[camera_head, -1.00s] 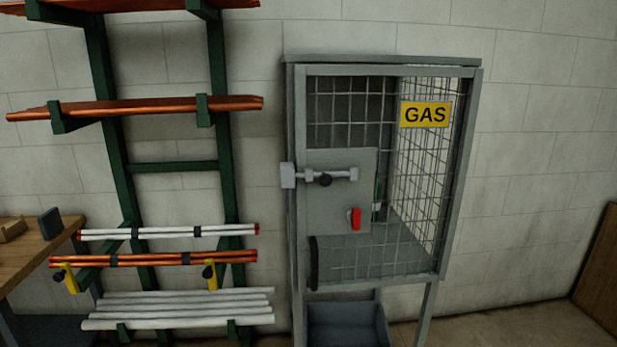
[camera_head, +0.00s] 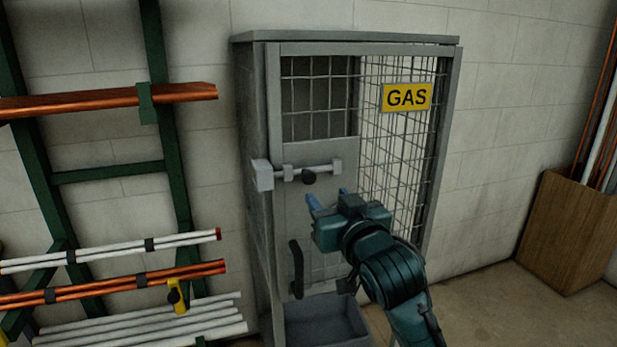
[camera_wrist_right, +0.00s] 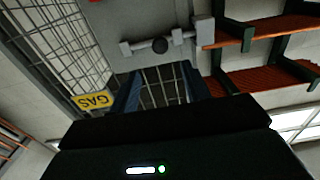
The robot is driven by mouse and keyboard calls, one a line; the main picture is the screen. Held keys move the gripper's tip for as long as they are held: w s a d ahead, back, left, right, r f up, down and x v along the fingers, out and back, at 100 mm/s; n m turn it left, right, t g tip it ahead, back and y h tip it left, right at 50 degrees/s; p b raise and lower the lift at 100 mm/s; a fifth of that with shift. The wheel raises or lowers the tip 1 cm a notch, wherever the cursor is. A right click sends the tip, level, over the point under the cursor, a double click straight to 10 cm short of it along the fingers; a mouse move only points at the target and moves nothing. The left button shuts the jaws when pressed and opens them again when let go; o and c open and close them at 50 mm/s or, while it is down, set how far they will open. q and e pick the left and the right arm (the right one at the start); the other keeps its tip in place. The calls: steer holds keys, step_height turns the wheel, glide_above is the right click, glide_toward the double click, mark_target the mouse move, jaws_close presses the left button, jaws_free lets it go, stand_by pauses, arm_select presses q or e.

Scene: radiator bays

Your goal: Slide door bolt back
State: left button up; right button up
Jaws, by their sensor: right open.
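The door bolt (camera_head: 290,173) is a grey bar with a dark round knob (camera_head: 309,177), mounted across a grey plate on the gas cage door. Its left end sits in a grey block (camera_head: 263,174) at the door's left edge. My right gripper (camera_head: 327,199) is open and empty, just below and right of the knob. Its arm covers the lower right of the door. In the right wrist view the bolt (camera_wrist_right: 140,45) and knob (camera_wrist_right: 159,46) appear beyond the open blue fingers (camera_wrist_right: 160,92). The left gripper is not in view.
The gas cage (camera_head: 350,49) has mesh sides and a yellow GAS sign (camera_head: 407,97). A black door handle (camera_head: 296,268) is below the bolt. A pipe rack (camera_head: 165,170) stands at left. A wooden box (camera_head: 566,232) with pipes stands at right.

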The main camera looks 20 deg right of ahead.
mark_target(310, 178)
steer(key=w, duration=0.6)
steer(key=w+p, duration=0.1)
steer(key=w, duration=0.2)
steer(key=shift+w+a, duration=0.25)
steer(key=shift+w, duration=0.1)
jaws_close()
